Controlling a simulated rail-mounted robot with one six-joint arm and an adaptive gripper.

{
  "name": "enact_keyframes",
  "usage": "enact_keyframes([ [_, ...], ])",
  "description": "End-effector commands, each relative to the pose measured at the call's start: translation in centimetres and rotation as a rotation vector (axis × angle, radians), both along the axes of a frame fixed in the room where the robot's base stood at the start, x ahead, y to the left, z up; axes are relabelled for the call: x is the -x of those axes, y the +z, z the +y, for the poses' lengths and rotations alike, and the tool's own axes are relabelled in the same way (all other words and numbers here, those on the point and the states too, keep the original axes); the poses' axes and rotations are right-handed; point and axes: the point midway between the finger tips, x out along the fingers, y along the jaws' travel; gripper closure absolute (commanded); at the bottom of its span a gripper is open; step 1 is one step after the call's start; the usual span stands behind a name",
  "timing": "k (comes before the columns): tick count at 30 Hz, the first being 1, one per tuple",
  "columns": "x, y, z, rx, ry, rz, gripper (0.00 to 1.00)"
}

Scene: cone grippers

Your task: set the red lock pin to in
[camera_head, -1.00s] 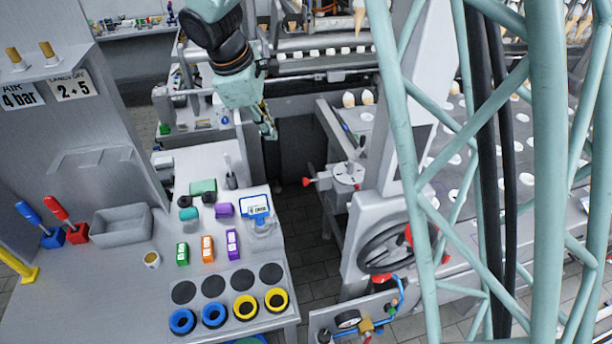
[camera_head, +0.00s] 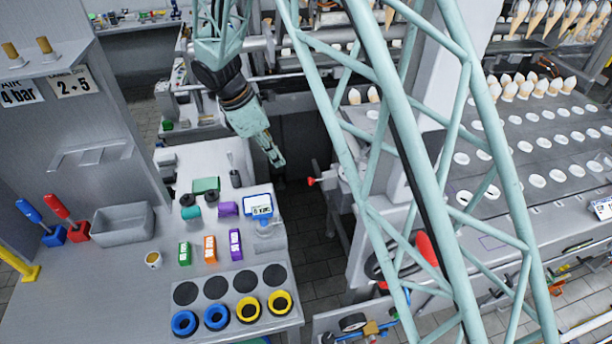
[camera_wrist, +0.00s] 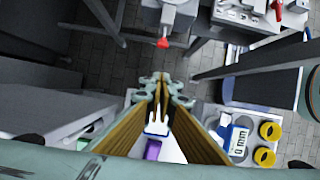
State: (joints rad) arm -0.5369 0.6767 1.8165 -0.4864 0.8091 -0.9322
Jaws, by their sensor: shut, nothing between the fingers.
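The red lock pin (camera_head: 311,181) shows as a small red knob on the left side of a grey machine part, right of the gap between the bench and the machine. It also shows in the wrist view as a red knob (camera_wrist: 163,43) at top centre, on a short stem. My gripper (camera_head: 279,161) is shut and empty, up and left of the knob in the head view and apart from it. In the wrist view the closed fingers (camera_wrist: 161,78) lie below the knob. How deep the pin sits is too small to tell.
My lattice arm link hides much of the machine, including part of the red-marked handwheel (camera_head: 428,250). A bench (camera_head: 225,265) with coloured blocks, rings and a blue-framed display (camera_head: 258,205) stands left. Ice-cream cones and a plate with white-rimmed holes (camera_head: 545,150) are at right.

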Motion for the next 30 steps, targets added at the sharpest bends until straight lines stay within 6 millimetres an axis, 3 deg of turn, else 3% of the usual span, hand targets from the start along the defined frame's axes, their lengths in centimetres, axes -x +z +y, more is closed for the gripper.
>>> enact_keyframes([
  [17,0.0,-0.6,-0.2,0.002,0.001,0.002,1.00],
  [30,-0.4,-4.8,-1.7,0.002,0.001,0.003,1.00],
])
